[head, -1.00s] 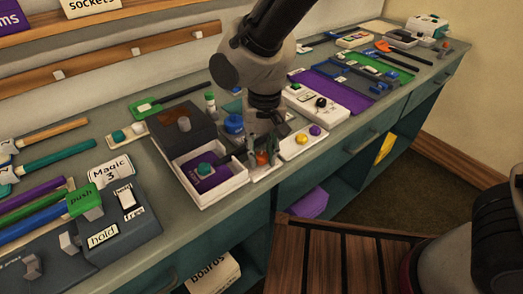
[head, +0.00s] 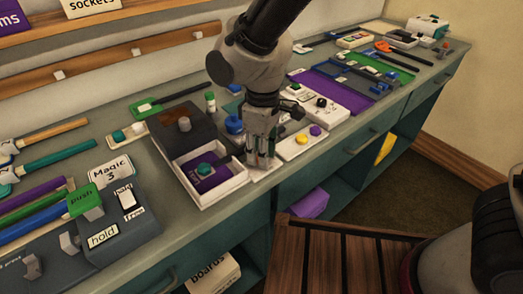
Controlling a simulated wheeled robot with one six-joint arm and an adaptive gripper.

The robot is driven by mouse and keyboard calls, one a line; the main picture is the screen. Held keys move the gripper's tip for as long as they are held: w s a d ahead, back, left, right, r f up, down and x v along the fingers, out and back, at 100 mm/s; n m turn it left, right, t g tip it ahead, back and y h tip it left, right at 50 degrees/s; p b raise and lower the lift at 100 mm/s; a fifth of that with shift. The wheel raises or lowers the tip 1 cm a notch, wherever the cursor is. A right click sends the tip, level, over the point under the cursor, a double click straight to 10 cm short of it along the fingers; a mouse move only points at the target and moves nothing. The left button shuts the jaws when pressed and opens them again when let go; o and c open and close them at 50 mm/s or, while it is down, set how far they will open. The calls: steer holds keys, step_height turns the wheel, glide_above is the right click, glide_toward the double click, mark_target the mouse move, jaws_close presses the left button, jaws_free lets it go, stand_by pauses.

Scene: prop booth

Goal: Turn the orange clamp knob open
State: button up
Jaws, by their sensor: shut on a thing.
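My gripper (head: 262,158) points down over a small white base (head: 264,174) near the bench's front edge, between the white box and the white panel with yellow and purple knobs. Its fingers are shut on the orange clamp knob. The knob is almost wholly hidden behind the fingers, so I cannot tell its turn angle.
Left of my gripper is an open white box (head: 222,193) with a purple inside and a teal knob. A blue knob (head: 234,125) stands just behind. The white button panel (head: 318,141) is close on the right. Bare bench edge lies in front.

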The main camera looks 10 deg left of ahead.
steer(key=n, duration=1.1)
steer(key=shift+a+n, duration=0.1)
steer(key=shift+n, duration=1.5)
steer(key=o, duration=0.8)
steer(key=shift+r, duration=0.1)
step_height(320, 180, up, 12)
steer(key=shift+w+a, duration=0.15)
